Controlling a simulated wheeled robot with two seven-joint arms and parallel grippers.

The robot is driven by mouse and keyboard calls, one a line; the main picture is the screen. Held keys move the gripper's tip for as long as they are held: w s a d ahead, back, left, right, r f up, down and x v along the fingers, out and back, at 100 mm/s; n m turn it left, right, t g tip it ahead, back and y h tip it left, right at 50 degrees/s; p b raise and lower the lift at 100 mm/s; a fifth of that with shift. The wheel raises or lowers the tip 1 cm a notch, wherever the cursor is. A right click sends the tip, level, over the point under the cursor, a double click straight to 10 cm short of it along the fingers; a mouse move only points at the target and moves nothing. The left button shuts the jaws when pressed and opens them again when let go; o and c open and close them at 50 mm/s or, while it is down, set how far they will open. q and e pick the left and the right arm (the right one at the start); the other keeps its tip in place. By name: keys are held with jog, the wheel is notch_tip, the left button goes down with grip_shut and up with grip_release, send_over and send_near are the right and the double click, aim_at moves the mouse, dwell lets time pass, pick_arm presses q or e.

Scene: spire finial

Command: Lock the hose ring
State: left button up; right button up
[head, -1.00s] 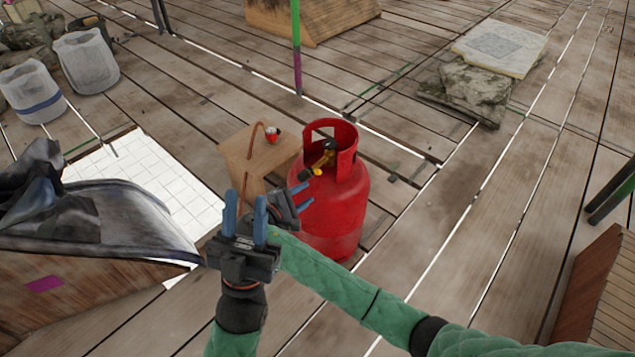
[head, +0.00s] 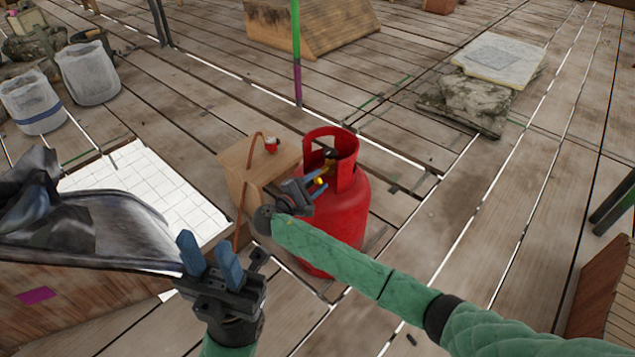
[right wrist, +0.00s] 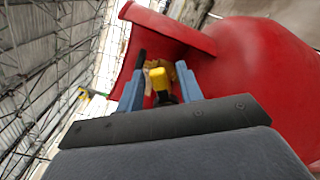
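A red gas cylinder (head: 338,215) stands upright on the planks, with a cut-out collar around its top. A small yellow part (head: 320,181) shows at the collar opening; it also shows in the right wrist view (right wrist: 160,78). I cannot tell whether it is the hose ring. My right gripper (head: 319,184) is at the opening; in the right wrist view its blue fingers (right wrist: 160,90) are apart on either side of the yellow part, with narrow gaps. My left gripper (head: 206,246) is open and empty, lower left of the cylinder. An orange-brown hose (head: 243,185) runs over a wooden box.
The wooden box (head: 262,165) stands left of the cylinder, with a small red fitting (head: 271,145) on top. A dark sheet (head: 85,225) covers a crate at left. A green and purple pole (head: 297,60) stands behind. Planks at right are mostly clear.

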jog(key=shift+w+d, duration=0.25)
grip_shut()
